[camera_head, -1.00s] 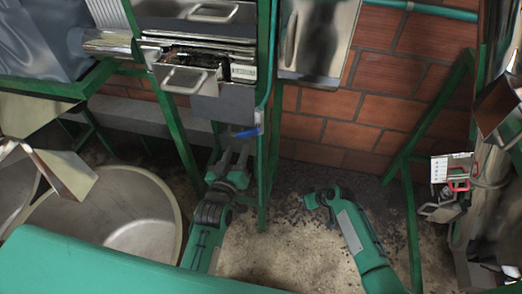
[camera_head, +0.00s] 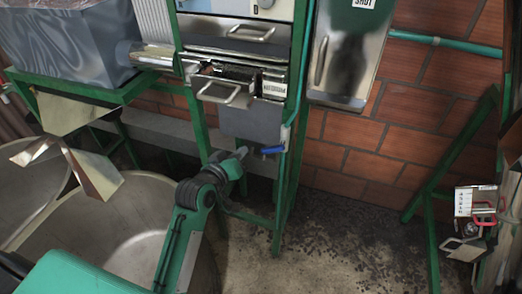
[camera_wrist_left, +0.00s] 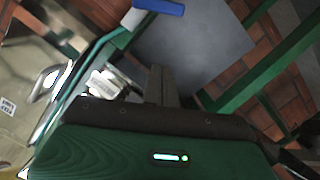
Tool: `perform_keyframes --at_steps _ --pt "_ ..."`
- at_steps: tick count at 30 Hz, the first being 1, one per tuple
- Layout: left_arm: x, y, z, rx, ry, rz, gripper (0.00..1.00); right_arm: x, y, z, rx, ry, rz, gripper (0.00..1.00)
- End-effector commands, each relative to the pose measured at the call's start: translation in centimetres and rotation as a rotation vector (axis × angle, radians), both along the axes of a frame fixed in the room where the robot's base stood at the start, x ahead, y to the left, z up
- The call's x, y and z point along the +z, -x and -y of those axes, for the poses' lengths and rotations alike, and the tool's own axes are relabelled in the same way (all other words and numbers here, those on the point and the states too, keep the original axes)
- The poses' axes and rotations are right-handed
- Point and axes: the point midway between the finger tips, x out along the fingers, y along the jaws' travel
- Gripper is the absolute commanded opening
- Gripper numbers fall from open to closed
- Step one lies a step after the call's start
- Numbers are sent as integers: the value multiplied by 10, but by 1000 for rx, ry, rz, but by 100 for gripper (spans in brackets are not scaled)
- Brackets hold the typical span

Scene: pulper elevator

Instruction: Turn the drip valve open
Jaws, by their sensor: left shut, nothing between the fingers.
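The drip valve shows as a blue lever (camera_head: 271,149) on a pipe by the green frame post, below the grey metal box. In the left wrist view the blue lever (camera_wrist_left: 160,6) is at the top edge, with a pale fitting beside it. My left gripper (camera_head: 241,152) is shut and empty, just left of the lever in the head view, with a small apparent gap. In the left wrist view its closed fingers (camera_wrist_left: 156,84) point up the picture, below the lever and apart from it. My right gripper is in neither view now.
A green frame post (camera_head: 288,185) stands right beside the valve. The grey box (camera_head: 252,122) hangs above my gripper. A large round tub (camera_head: 150,215) is at lower left. A metal panel (camera_head: 345,60) hangs on the brick wall. The floor (camera_head: 330,245) to the right is open.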

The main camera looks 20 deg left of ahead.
Motion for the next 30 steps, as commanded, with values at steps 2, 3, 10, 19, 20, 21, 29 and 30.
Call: perform_keyframes --at_steps 2,3,10,19,20,21,29,30 --pt "0 -12 2 0 1 -1 0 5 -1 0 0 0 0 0" --pt "-1 -18 4 0 2 1 0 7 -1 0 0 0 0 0" --pt "-10 -59 10 0 0 0 0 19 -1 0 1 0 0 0" --pt "-34 -85 26 -1 2 -4 0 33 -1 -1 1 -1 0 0" --pt "-37 -85 28 0 2 -3 0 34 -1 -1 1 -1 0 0" --pt "-40 -85 30 0 1 -2 0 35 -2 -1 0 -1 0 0" --pt "-52 -85 37 0 -1 0 0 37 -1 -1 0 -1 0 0" --pt "-53 -85 37 0 -1 0 0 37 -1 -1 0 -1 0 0"
